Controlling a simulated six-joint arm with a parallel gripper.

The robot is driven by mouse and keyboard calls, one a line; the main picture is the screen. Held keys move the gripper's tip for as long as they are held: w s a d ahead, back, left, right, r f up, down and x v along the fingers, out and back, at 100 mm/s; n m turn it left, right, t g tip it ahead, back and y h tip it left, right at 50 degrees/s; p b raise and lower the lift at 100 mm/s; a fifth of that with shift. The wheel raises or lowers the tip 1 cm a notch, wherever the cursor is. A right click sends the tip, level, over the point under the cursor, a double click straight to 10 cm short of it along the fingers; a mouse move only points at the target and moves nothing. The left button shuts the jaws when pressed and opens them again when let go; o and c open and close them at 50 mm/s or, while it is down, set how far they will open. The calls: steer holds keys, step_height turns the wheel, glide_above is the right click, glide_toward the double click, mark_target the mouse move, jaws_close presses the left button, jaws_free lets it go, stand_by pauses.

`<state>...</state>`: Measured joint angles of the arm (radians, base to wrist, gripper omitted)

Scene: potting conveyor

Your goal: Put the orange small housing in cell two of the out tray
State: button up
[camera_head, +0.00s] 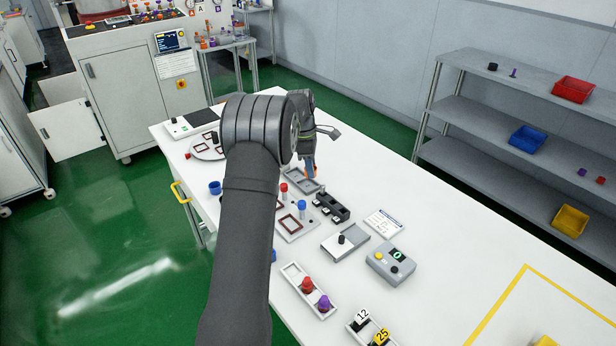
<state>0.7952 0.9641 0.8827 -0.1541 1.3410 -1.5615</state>
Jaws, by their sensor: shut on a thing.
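My gripper (311,170) is at the far side of my arm, low over the white table, and mostly hidden behind the wrist. A small orange patch shows at its fingertips. It looks like the orange small housing (313,177), but its shape is too small to make out. A shallow grey tray (321,189) lies just below the gripper. A pale, long tray (289,271) nearer the front holds a red housing (306,285) and a purple housing (323,304), with a bare stretch at its far end. No label shows which is the out tray.
Red and blue pegs (302,207) stand beside a black block (334,208) and a plate with dark red frames. A grey box with a dial (391,265) and number tags (381,337) lie nearer. Shelves (520,75) stand behind.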

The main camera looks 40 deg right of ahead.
mark_target(308, 186)
steer(key=shift+w+a+f, duration=0.1)
steer(key=shift+w+f, duration=0.3)
steer(key=shift+w, duration=0.2)
steer(key=shift+f, duration=1.95)
steer(key=shift+f, duration=0.25)
steer(key=shift+s+f, duration=0.1)
steer(key=shift+f, duration=0.05)
steer(key=o, duration=0.7)
steer(key=shift+a+f, duration=0.1)
steer(key=r, duration=0.4)
steer(key=w+r, duration=0.1)
steer(key=r, duration=0.8)
steer(key=shift+w+a, duration=0.35)
steer(key=shift+w, duration=0.05)
steer(key=shift+f, duration=0.1)
